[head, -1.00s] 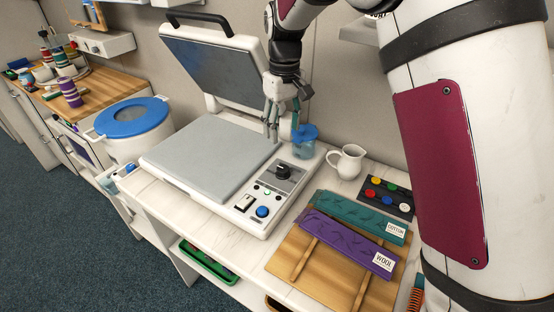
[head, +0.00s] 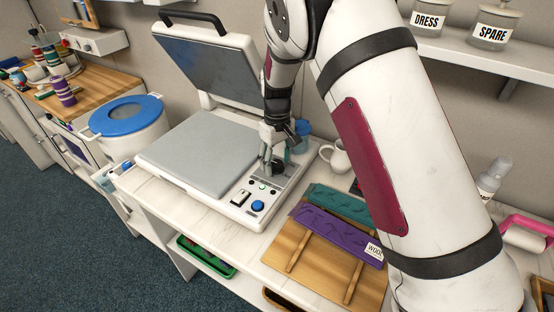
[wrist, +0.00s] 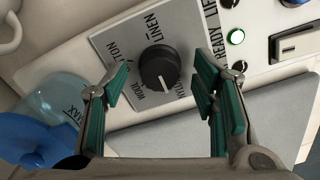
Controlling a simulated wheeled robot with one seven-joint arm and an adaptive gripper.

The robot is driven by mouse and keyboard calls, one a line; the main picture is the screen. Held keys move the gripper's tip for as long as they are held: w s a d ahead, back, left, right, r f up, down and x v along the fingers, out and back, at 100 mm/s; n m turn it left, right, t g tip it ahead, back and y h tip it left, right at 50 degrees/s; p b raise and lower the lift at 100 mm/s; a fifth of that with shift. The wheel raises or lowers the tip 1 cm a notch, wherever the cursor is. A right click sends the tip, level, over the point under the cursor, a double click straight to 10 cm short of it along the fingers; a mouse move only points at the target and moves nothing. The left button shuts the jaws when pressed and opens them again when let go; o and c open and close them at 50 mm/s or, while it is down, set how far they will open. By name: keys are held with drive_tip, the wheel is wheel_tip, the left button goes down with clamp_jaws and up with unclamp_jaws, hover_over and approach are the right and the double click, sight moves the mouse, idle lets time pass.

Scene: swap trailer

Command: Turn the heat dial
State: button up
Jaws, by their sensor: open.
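The heat dial (wrist: 160,68) is a round black knob with a pale pointer line on a grey plate (wrist: 118,40). Words around it include LINEN and WOOL; others are partly cut off or covered. My gripper (wrist: 168,98) is open, its green-padded fingers either side of the dial's near side in the wrist view, with gaps to the knob. In the head view my gripper (head: 270,165) is over the press's control panel and largely hides the dial. The heat press (head: 185,155) has its lid (head: 210,72) raised.
A blue-lidded water container (wrist: 40,140) stands close beside my gripper, and a white jug (head: 340,158) is to the right. The panel has a lit green lamp (wrist: 236,37), a rocker switch (wrist: 296,44) and a blue button (head: 258,206). Fabric strips (head: 340,235) lie on a wooden board.

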drive_tip(key=c, duration=1.2)
drive_tip(key=shift+o, duration=0.2)
